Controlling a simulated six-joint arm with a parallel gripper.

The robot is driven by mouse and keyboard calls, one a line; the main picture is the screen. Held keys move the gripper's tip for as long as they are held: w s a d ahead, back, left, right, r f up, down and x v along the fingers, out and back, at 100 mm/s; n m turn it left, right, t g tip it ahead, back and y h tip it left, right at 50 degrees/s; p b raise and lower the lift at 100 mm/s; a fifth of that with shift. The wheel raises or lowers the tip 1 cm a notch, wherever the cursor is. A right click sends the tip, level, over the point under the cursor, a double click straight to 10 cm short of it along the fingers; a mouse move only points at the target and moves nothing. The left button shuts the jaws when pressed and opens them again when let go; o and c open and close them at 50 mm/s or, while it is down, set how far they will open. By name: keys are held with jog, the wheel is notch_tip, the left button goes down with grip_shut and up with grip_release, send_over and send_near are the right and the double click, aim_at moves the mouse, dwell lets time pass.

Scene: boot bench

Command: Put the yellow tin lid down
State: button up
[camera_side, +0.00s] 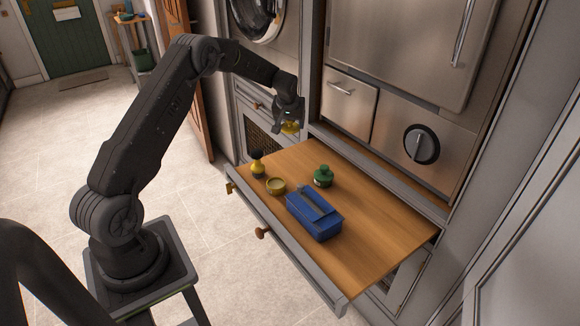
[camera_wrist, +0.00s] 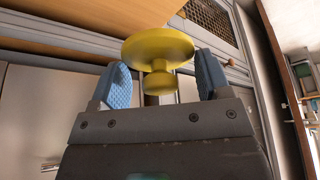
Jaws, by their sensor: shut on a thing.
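The yellow tin lid (camera_wrist: 158,48) is a round disc with a knob. In the wrist view its knob sits between the blue pads of my gripper (camera_wrist: 161,82), which is shut on it. In the side view my gripper (camera_side: 290,122) holds the lid (camera_side: 290,128) in the air above the back left edge of the wooden pull-out board. An open round yellow tin (camera_side: 276,186) stands on the board, below and left of the gripper.
On the wooden board (camera_side: 380,226) are a dark-topped yellow bottle (camera_side: 257,168), a green jar (camera_side: 323,177) and a blue box (camera_side: 314,216). The board's right part is clear. Cabinet fronts (camera_side: 349,105) rise behind it.

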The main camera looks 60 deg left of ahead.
aim_at(291, 163)
notch_tip(291, 163, down, 15)
jog(key=shift+r, duration=0.1)
dwell(0.5)
jog(key=shift+f, duration=0.2)
jog(key=o, duration=0.9)
jog(key=shift+r, duration=0.1)
